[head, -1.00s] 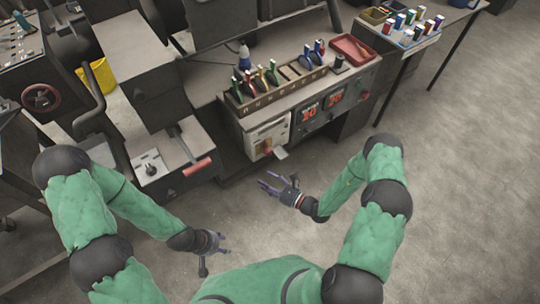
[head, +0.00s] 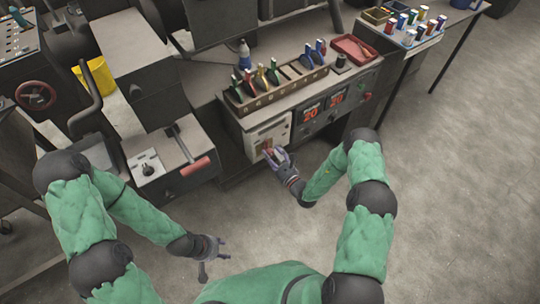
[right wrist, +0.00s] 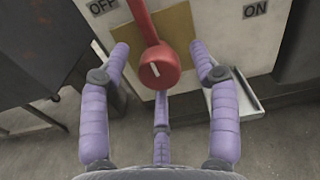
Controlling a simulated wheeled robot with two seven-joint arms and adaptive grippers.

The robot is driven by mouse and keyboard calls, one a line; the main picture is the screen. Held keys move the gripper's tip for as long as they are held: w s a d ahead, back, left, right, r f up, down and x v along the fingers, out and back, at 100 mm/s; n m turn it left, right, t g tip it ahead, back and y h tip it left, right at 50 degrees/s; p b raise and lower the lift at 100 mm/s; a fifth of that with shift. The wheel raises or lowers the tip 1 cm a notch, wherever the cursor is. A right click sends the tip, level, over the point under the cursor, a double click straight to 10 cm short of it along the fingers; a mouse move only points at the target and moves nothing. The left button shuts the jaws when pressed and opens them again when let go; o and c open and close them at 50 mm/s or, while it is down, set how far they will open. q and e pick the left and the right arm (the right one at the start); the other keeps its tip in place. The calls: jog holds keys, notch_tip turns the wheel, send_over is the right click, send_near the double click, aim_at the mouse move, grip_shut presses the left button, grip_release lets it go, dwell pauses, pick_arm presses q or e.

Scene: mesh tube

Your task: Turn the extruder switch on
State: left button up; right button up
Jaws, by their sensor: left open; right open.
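The extruder switch (right wrist: 158,64) is a red rotary lever on a tan plate (right wrist: 178,32) in the right wrist view. Its handle points up and a little left, toward the OFF label (right wrist: 102,8); the ON label (right wrist: 254,9) is at the right. In the head view my right gripper (head: 274,156) is at the front of the pale switch box (head: 268,135) and hides most of the switch. Its purple fingers (right wrist: 161,96) are open around the red hub; I cannot tell if they touch it. My left gripper (head: 220,248) is open and empty, low over the floor.
A panel with red digital displays (head: 324,108) is right of the switch box. A rack of coloured-handled tools (head: 262,82) stands on the bench above. A machine with a red-handled lever (head: 195,166) is at the left. The floor (head: 450,190) at the right is clear.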

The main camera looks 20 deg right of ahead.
jog(key=shift+w+a, duration=0.25)
jog(key=shift+w, duration=0.3)
jog(key=c, duration=1.2)
jog(key=shift+o, duration=0.2)
